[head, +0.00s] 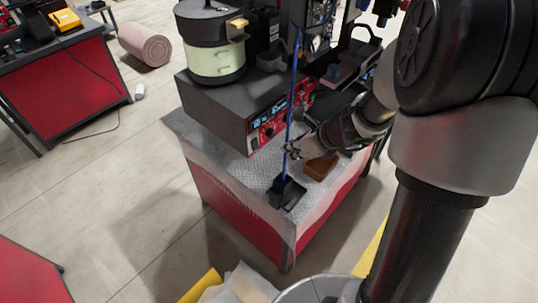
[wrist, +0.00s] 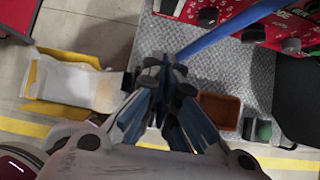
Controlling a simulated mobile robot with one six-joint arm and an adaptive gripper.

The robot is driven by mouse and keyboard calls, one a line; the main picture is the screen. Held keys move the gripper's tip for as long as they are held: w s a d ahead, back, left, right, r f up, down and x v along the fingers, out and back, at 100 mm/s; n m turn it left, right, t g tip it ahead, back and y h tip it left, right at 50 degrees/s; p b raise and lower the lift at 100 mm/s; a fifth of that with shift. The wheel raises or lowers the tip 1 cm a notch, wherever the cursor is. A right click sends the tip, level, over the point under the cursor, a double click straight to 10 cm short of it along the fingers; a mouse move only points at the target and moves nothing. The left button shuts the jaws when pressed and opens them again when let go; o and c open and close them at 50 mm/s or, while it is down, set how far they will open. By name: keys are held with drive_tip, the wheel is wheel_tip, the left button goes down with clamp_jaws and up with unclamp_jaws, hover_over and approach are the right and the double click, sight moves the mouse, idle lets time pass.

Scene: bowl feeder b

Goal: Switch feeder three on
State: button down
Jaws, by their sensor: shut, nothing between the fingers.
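A dark feeder box (head: 215,105) stands on the bench, with a bowl feeder (head: 215,62) on top. Its red front panel (head: 268,125) has lit blue displays and dark knobs. I cannot read which control belongs to feeder three. My gripper (head: 291,150) is shut and empty, in front of the panel and apart from it; its fingertips show in the wrist view (wrist: 165,64).
A blue pole (head: 292,95) rises from a dark base (head: 287,191) close beside my gripper; whether they touch is unclear. An orange-brown tray (head: 322,167) lies on the grey bench top (head: 235,160).

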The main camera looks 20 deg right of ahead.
sight(255, 144)
drive_tip(key=shift+d+r, duration=0.1)
drive_tip(key=w+a+r+b+x, duration=0.1)
drive_tip(key=b+x, duration=0.3)
drive_tip(key=x, duration=0.9)
drive_tip(key=shift+w+r, duration=0.35)
drive_tip(key=shift+a, duration=0.15)
drive_tip(key=shift+w+a+f+b, duration=0.15)
drive_tip(key=shift+w+f+b, duration=0.05)
drive_tip(key=shift+w+b, duration=0.1)
drive_tip(key=shift+r, duration=0.1)
